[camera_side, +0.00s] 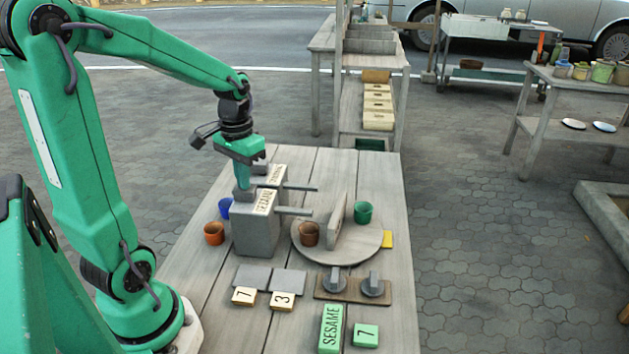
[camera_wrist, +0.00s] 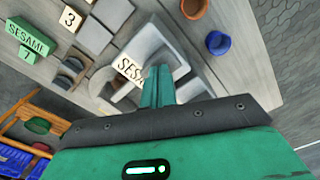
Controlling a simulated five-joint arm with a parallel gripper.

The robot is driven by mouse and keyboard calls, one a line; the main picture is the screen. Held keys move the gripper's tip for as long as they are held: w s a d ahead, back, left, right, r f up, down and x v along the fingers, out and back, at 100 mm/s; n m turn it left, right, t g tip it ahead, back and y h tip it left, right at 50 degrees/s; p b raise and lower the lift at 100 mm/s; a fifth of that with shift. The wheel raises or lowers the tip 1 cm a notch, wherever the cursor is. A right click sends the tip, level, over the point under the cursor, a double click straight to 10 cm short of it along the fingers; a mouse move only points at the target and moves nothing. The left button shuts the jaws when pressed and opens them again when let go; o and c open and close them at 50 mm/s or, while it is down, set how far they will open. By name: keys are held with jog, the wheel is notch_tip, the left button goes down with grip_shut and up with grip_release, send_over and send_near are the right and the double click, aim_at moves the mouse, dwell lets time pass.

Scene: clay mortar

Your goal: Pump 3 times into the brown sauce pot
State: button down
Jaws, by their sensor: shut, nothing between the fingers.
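The brown sauce pot (camera_side: 309,235) stands on a round grey turntable (camera_side: 349,257), left of an upright grey divider. A green pot (camera_side: 363,212) is on the divider's other side. The near grey dispenser (camera_side: 256,234), labelled SESAME, has a spout (camera_side: 295,211) reaching right above the brown pot. A second grey dispenser (camera_side: 278,170) stands behind it. My gripper (camera_side: 243,184) is shut and empty, pointing down over the near dispenser's left top. In the wrist view its fingers (camera_wrist: 157,82) are together beside the SESAME label (camera_wrist: 130,70). I cannot tell whether they touch the dispenser.
An orange-brown pot (camera_side: 214,233) and a blue pot (camera_side: 225,208) stand left of the dispensers. Number tiles (camera_side: 282,301), two grey plates, a board with two knobs (camera_side: 353,289) and a green SESAME block (camera_side: 331,328) lie in front.

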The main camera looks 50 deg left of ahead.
jog(key=shift+f, duration=0.7)
dwell(0.4)
jog(key=shift+r, duration=1.55)
jog(key=shift+f, duration=1.4)
dwell(1.6)
jog(key=shift+r, duration=1.4)
jog(key=shift+f, duration=0.7)
